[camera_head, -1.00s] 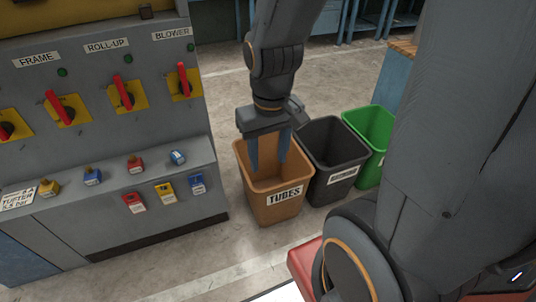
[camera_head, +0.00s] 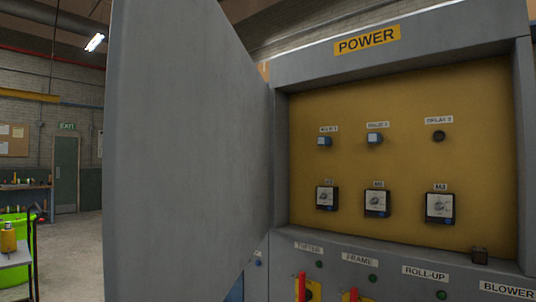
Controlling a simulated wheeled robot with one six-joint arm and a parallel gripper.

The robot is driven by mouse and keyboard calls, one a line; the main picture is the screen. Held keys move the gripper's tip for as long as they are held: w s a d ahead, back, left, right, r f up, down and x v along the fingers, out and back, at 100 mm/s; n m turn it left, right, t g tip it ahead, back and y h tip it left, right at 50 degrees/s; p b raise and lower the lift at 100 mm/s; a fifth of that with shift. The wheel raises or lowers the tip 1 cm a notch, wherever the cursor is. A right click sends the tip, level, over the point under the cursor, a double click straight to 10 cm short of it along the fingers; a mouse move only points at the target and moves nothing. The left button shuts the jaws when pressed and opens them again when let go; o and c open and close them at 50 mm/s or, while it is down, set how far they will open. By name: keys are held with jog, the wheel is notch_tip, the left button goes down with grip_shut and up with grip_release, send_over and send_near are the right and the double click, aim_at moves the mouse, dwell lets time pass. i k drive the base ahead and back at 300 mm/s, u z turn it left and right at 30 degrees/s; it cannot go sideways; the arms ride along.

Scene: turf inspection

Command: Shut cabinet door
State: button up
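The grey cabinet door (camera_head: 190,150) stands wide open on the left side of the cabinet and fills the left middle of the head view. The cabinet (camera_head: 400,60) carries a yellow POWER label (camera_head: 367,40). My gripper is not in view now.
Below the opening is a control panel with labels TUFTER, FRAME, ROLL-UP and BLOWER (camera_head: 507,290) and red switch handles (camera_head: 302,287). At the far left are a green bin (camera_head: 15,245), a trolley with a yellow bottle (camera_head: 8,238) and an exit door (camera_head: 66,173).

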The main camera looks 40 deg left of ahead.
aim_at(186, 182)
jog(key=z, duration=0.65)
jog(key=k, duration=1.65)
jog(key=u, duration=1.8)
